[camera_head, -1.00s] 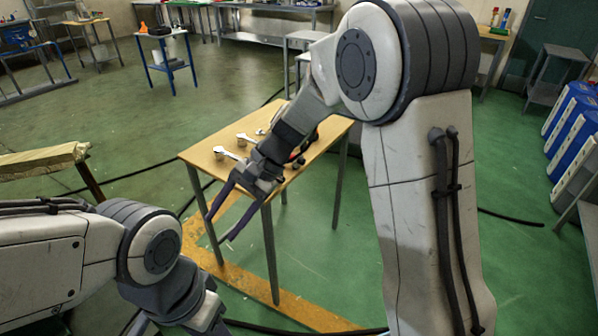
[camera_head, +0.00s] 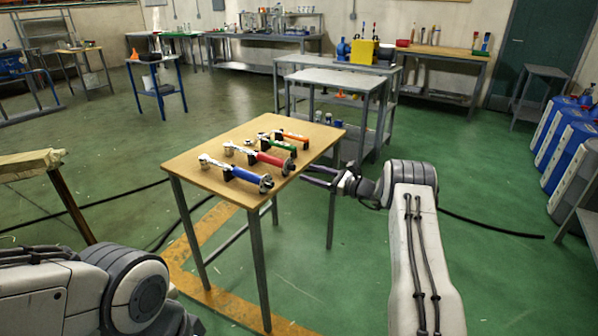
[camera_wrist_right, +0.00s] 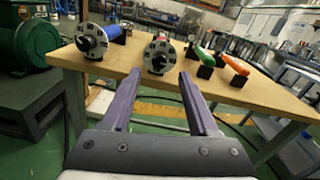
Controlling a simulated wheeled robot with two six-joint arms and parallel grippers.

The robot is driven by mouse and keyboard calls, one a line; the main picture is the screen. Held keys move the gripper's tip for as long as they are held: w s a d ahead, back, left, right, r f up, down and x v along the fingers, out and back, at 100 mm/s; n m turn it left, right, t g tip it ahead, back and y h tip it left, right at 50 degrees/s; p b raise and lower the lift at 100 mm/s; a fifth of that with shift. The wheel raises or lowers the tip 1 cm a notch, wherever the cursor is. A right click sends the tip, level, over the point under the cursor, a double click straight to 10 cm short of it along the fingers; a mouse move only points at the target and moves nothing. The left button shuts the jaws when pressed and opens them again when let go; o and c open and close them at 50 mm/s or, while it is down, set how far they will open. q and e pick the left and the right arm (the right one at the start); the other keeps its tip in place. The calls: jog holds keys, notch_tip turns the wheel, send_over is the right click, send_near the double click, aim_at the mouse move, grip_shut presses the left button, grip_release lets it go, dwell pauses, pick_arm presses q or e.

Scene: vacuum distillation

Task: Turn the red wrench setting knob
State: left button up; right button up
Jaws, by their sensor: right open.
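The red wrench (camera_head: 270,159) lies among several wrenches on the wooden table, resting on a black holder. Its round setting knob (camera_head: 288,166) is at the table's right edge. In the right wrist view the knob (camera_wrist_right: 159,57) is a grey disc with dark holes, facing the camera. My right gripper (camera_head: 306,175) is open and empty just off that edge. In the right wrist view its two purple fingers (camera_wrist_right: 161,74) point at the red wrench's knob, appearing slightly below it and apart from it. My left arm shows at lower left; its gripper is out of view.
The blue wrench (camera_head: 247,177) lies nearer me, its knob (camera_wrist_right: 92,40) left of the red one's in the wrist view. Green (camera_head: 281,145) and orange (camera_head: 294,136) wrenches lie beyond. The wooden table (camera_head: 205,181) has bare surface at left. A grey table (camera_head: 333,78) stands behind.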

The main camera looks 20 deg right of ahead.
aim_at(295, 168)
jog(key=shift+x, duration=2.65)
grip_shut()
